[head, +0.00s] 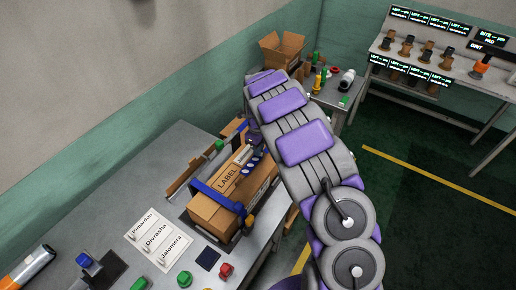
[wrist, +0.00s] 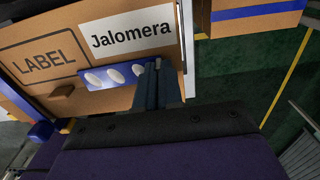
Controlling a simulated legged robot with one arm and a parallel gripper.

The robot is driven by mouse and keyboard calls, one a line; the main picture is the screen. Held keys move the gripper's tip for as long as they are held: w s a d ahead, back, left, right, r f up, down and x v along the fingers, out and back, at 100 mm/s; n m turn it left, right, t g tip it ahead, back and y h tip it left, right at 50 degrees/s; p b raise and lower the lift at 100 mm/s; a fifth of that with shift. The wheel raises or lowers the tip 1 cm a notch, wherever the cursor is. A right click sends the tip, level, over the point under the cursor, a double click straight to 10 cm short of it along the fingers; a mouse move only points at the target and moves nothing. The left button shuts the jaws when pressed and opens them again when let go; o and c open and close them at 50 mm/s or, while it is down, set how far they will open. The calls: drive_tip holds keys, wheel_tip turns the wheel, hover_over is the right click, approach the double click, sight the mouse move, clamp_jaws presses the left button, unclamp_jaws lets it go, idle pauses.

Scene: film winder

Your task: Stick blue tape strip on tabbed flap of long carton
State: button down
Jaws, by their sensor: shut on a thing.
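The long carton (head: 213,216) lies on the grey table, with a printed LABEL box on top and a blue band around it. The wrist view shows its brown top (wrist: 40,88) close up, with a small brown tab (wrist: 62,91) and a white "Jalomera" label (wrist: 130,32). The blue tape strip (wrist: 105,77) with white ovals lies over the carton's top near its edge; I cannot tell whether it touches. My gripper (wrist: 153,88) is shut on the strip's right end. In the head view my arm partly hides the gripper and the carton's far end.
A white name card (head: 158,240), a red block (head: 226,270), a green block (head: 184,278) and a dark square pad (head: 208,259) lie nearer on the table. An open box (head: 283,50) stands on a back table. A rack (head: 425,55) with lit signs is at right.

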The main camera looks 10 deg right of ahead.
drive_tip(key=c, duration=0.6)
unclamp_jaws()
drive_tip(key=shift+c, duration=0.2)
drive_tip(key=shift+r, duration=0.1)
drive_tip(key=shift+r+p, duration=1.15)
drive_tip(key=shift+r, duration=2.25)
